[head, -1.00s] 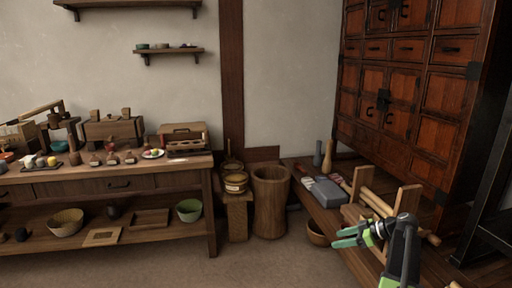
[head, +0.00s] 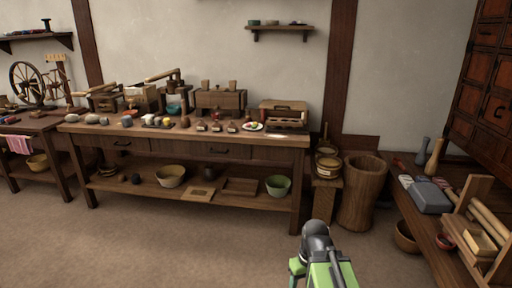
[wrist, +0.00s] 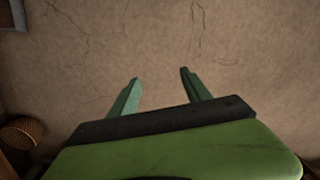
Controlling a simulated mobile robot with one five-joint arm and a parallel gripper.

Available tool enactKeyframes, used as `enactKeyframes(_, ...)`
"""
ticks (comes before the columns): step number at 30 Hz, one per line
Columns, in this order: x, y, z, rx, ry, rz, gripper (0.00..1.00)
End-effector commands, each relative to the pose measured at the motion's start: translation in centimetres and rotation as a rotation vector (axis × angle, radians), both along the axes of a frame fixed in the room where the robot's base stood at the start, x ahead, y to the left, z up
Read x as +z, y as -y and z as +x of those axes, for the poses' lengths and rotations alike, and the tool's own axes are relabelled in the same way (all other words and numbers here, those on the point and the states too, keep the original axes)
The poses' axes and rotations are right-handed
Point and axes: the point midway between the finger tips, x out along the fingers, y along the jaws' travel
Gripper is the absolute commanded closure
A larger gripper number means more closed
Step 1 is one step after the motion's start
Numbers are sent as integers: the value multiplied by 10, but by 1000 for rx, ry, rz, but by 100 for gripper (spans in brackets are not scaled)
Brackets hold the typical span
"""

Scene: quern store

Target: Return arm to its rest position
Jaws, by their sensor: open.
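My gripper shows in the wrist view (wrist: 160,85) with its two green fingers spread apart and nothing between them. It points at bare, cracked brown floor (wrist: 150,40). In the head view my green and black arm is at the bottom, right of centre, over the floor in front of the long wooden table (head: 200,138). The fingertips are hard to make out in the head view, largely hidden by the arm. The arm touches nothing that I can see.
A wooden barrel (head: 361,195) and a small stand with round boxes (head: 327,166) are beyond the arm. A low bench with a grey block (head: 428,197) is at the right, with a bowl (head: 406,237) beside it. The floor at left is clear.

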Motion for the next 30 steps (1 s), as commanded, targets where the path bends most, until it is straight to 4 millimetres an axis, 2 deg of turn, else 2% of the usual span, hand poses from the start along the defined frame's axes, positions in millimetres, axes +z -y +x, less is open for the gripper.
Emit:
enactKeyframes(1, 0, 9, -5, -89, -1, -38, 44)
enactKeyframes(3, -1, 17, -2, -226, 1, -73, 44)
enactKeyframes(5, 3, 18, -1, -334, -1, -70, 44)
enactKeyframes(6, 27, 18, -1, -322, 0, -70, 44)
enactKeyframes(11, 74, 18, -1, -319, -1, -68, 44)
enactKeyframes(17, 148, 18, -1, -317, -1, -67, 44)
enactKeyframes(24, 269, 17, -1, -315, -1, -66, 44)
enactKeyframes(27, 314, 17, -1, -314, -1, -66, 44)
enactKeyframes(30, 348, 17, -1, -314, -1, -66, 44)
